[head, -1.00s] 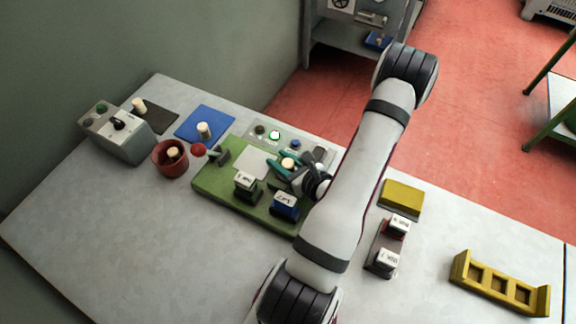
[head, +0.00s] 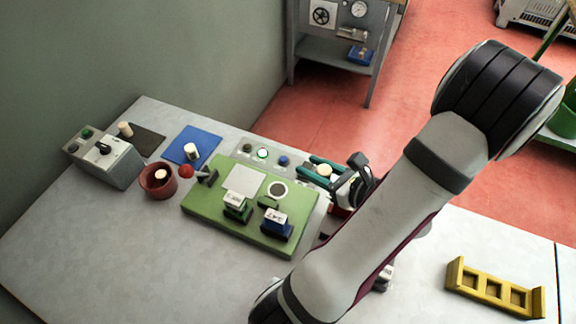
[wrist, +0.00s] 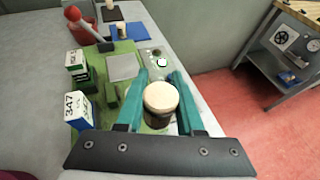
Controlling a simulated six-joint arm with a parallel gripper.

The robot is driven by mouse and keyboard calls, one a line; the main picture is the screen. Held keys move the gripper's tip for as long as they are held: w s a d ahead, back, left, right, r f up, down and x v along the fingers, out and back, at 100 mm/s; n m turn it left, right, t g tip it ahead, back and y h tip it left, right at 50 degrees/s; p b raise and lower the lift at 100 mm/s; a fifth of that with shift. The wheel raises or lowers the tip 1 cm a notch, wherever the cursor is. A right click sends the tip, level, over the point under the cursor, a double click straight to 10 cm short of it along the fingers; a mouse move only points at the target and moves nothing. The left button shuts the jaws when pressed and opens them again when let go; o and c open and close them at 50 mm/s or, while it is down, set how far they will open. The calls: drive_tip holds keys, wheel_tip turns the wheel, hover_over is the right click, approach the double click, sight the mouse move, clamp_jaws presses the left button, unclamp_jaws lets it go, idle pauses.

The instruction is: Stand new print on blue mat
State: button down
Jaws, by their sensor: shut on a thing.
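The held stopper (wrist: 160,97) shows a cream top and darker side between the fingers in the wrist view. Any print on it cannot be made out. The blue mat (head: 207,139) lies at the back left, with another pale stopper (head: 191,151) standing on it. The mat also shows in the wrist view (wrist: 138,35), far ahead and left of the fingers.
A dark mat (head: 148,142) with a stopper lies beyond.

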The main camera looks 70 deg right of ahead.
drive_tip(key=w+d+f+n+y, duration=0.2)
drive_tip(key=w+d, duration=0.7)
drive_tip(key=w, duration=0.1)
drive_tip(key=n+t+y, duration=0.1)
drive_tip(key=n+y, duration=0.1)
drive_tip(key=y, duration=0.1)
hover_over(190, 136)
drive_tip(key=f, duration=0.7)
drive_tip(key=shift+s+d+f, duration=0.1)
drive_tip(key=shift+s, duration=0.2)
drive_tip(key=f, duration=0.4)
drive_tip(key=shift+w, duration=0.3)
drive_tip(key=shift+f, duration=0.2)
